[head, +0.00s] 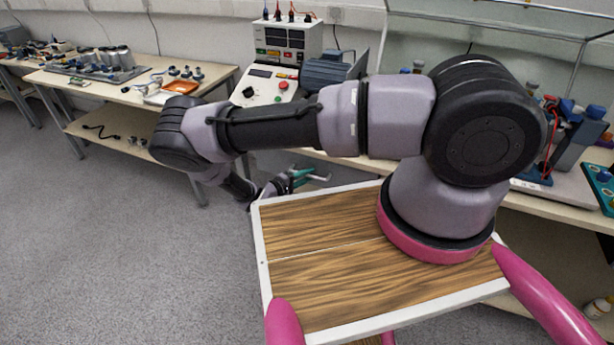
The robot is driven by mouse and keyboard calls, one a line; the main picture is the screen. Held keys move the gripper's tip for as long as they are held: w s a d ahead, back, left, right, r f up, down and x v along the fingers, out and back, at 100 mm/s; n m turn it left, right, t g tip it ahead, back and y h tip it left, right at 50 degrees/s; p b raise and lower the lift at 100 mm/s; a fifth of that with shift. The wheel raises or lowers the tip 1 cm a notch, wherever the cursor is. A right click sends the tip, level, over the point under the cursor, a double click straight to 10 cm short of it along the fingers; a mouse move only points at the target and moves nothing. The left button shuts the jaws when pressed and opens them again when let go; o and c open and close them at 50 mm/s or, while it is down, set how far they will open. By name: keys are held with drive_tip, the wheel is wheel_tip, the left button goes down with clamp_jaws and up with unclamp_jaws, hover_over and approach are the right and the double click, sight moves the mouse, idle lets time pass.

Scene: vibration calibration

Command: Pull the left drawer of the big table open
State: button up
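The big table (555,195) runs along the back wall and to the right, behind my arm. Its left drawer cannot be made out; the table's front is mostly hidden by my arm and my own wood-topped base. My gripper (316,174) is low in front of the table's left part, beyond the far edge of my base. Its teal fingers look spread apart, with nothing seen between them. It is small in view, and I cannot tell whether it touches the table's front.
A control unit (270,86) and a power supply (288,42) stand on the big table. A smaller table (105,92) with a lower shelf and small parts stands at the left. Blue equipment (570,140) stands at the right. The grey floor at the left is clear.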

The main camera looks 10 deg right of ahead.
clamp_jaws()
idle(1.4)
